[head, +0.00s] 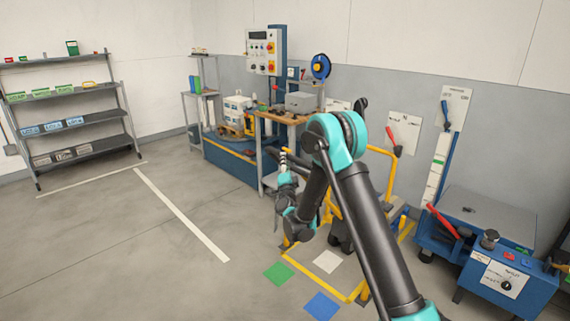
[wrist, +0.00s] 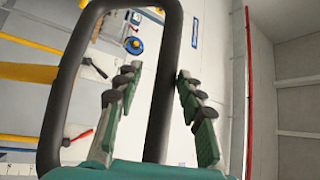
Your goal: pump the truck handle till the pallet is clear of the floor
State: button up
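A black looped handle (wrist: 168,60) fills much of the wrist view. One of its long bars passes between the two green and grey fingers of my gripper (wrist: 157,80), with gaps visible on both sides. The fingers are apart and not closed on the bar. In the head view my gripper (head: 285,165) is in front of the workbench, left of my raised arm. The handle cannot be clearly made out there. My arm hides much of the yellow-framed equipment (head: 389,165) behind it, and I cannot make out the pallet or its gap to the floor.
A workbench (head: 285,117) and blue platform (head: 232,160) stand behind my gripper. Blue machines (head: 510,285) with a red lever (head: 440,219) are at the right. Green (head: 278,273) and blue (head: 321,306) squares mark the floor. The left floor is open before a shelf rack (head: 75,95).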

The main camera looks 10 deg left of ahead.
dwell(0.3)
notch_tip(320, 180, up, 10)
dwell(0.5)
